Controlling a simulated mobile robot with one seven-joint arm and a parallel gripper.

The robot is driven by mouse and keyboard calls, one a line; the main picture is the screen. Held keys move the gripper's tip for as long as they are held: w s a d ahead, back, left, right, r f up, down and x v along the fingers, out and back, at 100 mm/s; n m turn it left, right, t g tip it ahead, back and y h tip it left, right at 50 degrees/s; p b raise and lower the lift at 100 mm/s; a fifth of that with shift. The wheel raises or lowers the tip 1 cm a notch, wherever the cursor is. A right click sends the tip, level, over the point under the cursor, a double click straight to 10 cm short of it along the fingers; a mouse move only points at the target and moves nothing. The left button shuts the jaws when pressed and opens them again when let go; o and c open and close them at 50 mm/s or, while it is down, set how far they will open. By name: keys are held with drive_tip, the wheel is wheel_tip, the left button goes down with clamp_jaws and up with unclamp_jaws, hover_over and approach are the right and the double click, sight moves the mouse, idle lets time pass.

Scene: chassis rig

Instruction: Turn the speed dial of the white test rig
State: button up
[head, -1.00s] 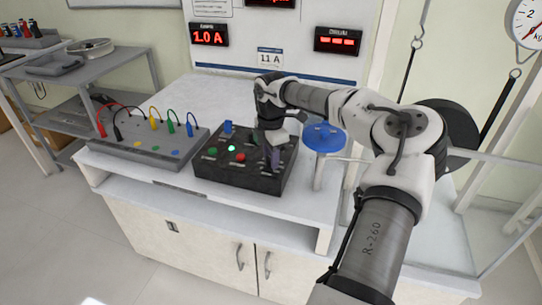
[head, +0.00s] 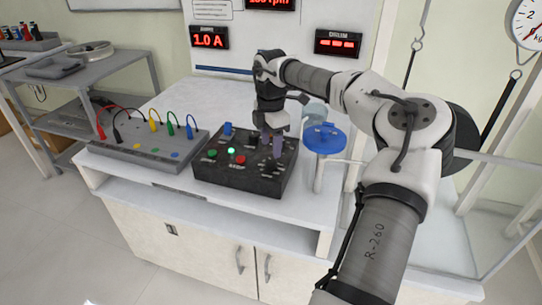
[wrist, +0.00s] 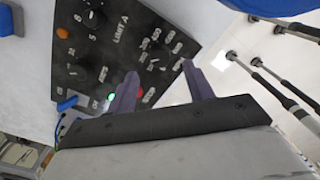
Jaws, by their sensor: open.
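The black control box (head: 245,178) of the rig sits on the white bench, with green and red buttons, a lit green lamp and knobs on its top. My gripper (head: 272,145) is over the right part of the box, fingers pointing down, and hides some of its top. In the wrist view my gripper (wrist: 160,83) is open, its two purple fingers apart. A dial (wrist: 160,60) ringed by numbers in the hundreds shows in the gap between the fingertips; whether they touch it cannot be told. A second dial, marked LIMIT A (wrist: 92,18), lies up and left of it.
A blue round-topped stand (head: 325,138) is close right of the box. A grey panel (head: 150,145) with coloured leads lies to the left. Red displays (head: 209,38) are on the wall; one reads 1.0 A. A hanging scale (head: 528,20) is at the far right.

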sight(271, 160)
wheel_tip(271, 160, up, 8)
drive_tip(key=shift+r+b, duration=0.2)
drive_tip(key=shift+b, duration=0.1)
